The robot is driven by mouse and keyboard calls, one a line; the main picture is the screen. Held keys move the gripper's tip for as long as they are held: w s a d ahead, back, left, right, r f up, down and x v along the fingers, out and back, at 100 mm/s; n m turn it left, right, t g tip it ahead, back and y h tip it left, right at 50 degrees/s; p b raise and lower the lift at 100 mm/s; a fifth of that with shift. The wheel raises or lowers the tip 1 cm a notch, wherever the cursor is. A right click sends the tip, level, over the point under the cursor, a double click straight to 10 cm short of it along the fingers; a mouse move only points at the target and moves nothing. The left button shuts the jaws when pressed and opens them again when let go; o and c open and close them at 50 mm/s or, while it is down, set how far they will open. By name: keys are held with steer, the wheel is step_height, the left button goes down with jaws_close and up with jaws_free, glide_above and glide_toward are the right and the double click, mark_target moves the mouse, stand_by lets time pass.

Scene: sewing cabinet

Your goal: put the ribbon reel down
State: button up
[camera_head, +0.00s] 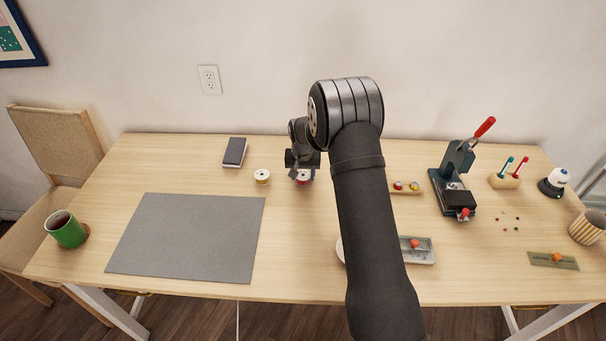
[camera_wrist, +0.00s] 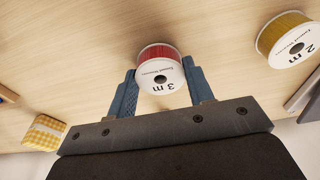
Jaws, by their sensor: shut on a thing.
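The ribbon reel in my gripper (camera_wrist: 161,92) is white with red ribbon and marked "3 m"; this red ribbon reel (camera_wrist: 160,66) sits between the two blue fingers. My gripper is shut on it. In the head view, my gripper (camera_head: 303,172) is over the middle back of the table, with the red reel (camera_head: 304,181) low between its fingers. I cannot tell whether the reel touches the table. A second reel with yellow ribbon (camera_head: 262,177), marked "2 m", stands to its left; it also shows in the wrist view (camera_wrist: 287,42).
A grey mat (camera_head: 185,235) lies left front, with a dark notebook (camera_head: 235,152) behind it. A green mug (camera_head: 66,229) stands at far left. A press (camera_head: 455,185) and a wooden holder (camera_head: 505,181) stand right.

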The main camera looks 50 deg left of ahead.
mark_target(303, 179)
steer(key=shift+f, duration=0.15)
steer(key=o, duration=0.9)
steer(key=shift+o, duration=0.2)
step_height(303, 179, up, 12)
steer(key=s+d, duration=0.1)
steer(key=shift+s+d, duration=0.15)
